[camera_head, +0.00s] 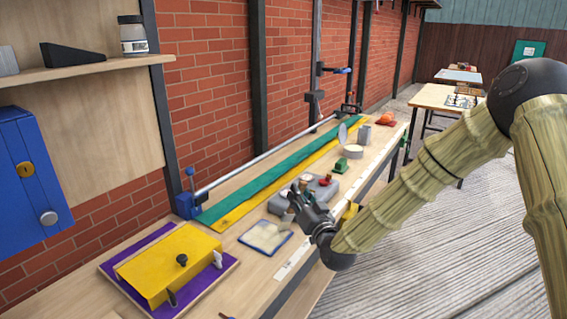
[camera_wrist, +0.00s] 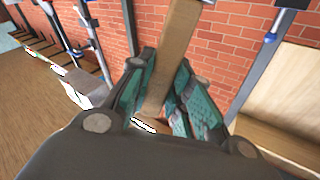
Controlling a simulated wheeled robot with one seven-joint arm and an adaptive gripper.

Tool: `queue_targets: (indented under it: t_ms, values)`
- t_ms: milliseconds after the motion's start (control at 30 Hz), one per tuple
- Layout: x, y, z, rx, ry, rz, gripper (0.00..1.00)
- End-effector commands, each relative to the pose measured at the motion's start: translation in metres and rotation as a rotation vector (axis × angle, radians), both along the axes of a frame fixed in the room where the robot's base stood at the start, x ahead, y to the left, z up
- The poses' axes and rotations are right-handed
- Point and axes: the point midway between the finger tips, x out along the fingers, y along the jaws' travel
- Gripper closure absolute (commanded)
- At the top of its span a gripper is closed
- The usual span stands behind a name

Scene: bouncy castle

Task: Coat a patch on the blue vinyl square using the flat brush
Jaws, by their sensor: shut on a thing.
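The blue vinyl square (camera_head: 247,242) lies flat on the workbench in the head view. Its edges show dark blue, and a pale cream area covers most of its middle. My gripper (camera_head: 297,200) is above the bench, just to the right of and behind the square. In the wrist view my gripper (camera_wrist: 160,100) is shut on a flat tan piece, which looks like the flat brush (camera_wrist: 178,45), held between both finger pads. In the head view the brush is small and partly hidden by the fingers; I cannot tell whether its tip touches the square.
A yellow box on a purple board (camera_head: 107,268) stands at the front left. A grey case (camera_head: 318,190) lies behind my gripper, with a green block (camera_head: 341,165) and a white roll (camera_head: 353,151) beyond. Green (camera_head: 265,180) and yellow strips run along the bench.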

Motion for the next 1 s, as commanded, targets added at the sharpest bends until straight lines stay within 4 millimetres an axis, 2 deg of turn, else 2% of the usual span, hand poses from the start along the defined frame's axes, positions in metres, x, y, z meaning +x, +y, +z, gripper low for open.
queue_targets:
  t_ms: [133,200,267,800,1000]
  values:
    - [0.003,-0.005,-0.001,0.0,0.001,0.001,1.0]
    - [0.003,-0.003,0.008,0.0,-0.001,0.004,1.0]
    - [0.003,-0.002,0.024,0.0,-0.003,0.005,1.0]
    - [0.003,0.006,0.07,0.0,-0.001,0.014,1.0]
    - [0.003,0.007,0.08,0.0,0.0,0.016,1.0]
